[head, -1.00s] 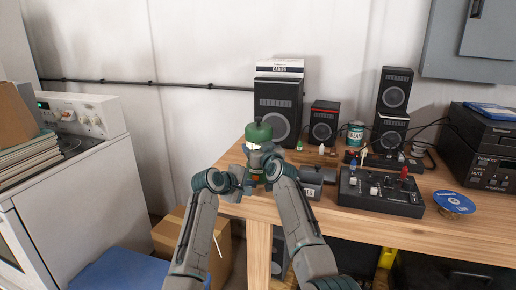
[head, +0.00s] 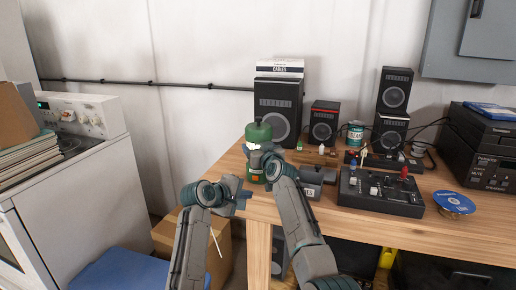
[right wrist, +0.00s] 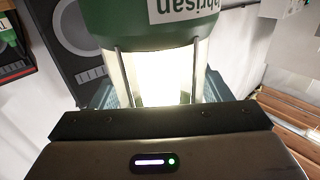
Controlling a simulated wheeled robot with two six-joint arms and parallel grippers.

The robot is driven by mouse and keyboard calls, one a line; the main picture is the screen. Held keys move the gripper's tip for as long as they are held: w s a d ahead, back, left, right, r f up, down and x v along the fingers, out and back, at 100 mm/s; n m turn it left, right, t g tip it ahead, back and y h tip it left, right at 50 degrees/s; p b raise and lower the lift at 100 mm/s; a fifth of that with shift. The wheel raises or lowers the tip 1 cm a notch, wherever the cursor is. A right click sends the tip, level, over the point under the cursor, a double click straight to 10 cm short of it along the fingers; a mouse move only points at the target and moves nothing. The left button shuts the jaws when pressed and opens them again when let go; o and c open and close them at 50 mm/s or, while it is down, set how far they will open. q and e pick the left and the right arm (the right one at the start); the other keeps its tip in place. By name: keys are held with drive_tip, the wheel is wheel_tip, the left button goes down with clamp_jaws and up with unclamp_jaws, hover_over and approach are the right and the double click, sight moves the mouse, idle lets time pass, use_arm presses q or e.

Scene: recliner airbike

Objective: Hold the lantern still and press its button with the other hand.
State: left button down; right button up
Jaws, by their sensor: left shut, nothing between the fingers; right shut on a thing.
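The lantern (head: 258,132) has a green top, a pale middle and a green lower part with an orange mark. It stands upright at the left front edge of the wooden table. In the right wrist view the lantern (right wrist: 155,75) has a bright, glowing middle between dark bars. My right gripper (head: 262,160) is shut on the lantern and hides part of its body. My left gripper (head: 243,196) is shut and empty, lower left of the lantern and apart from it. I cannot make out the button.
The wooden table (head: 440,228) also holds a small grey box (head: 311,182) right of the lantern, a black control panel (head: 380,192) with knobs, and several speakers (head: 278,108) behind. A white appliance (head: 90,175) stands left. A cardboard box (head: 172,232) sits on the floor below.

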drive_tip(key=o, duration=1.7)
drive_tip(key=shift+s, duration=0.1)
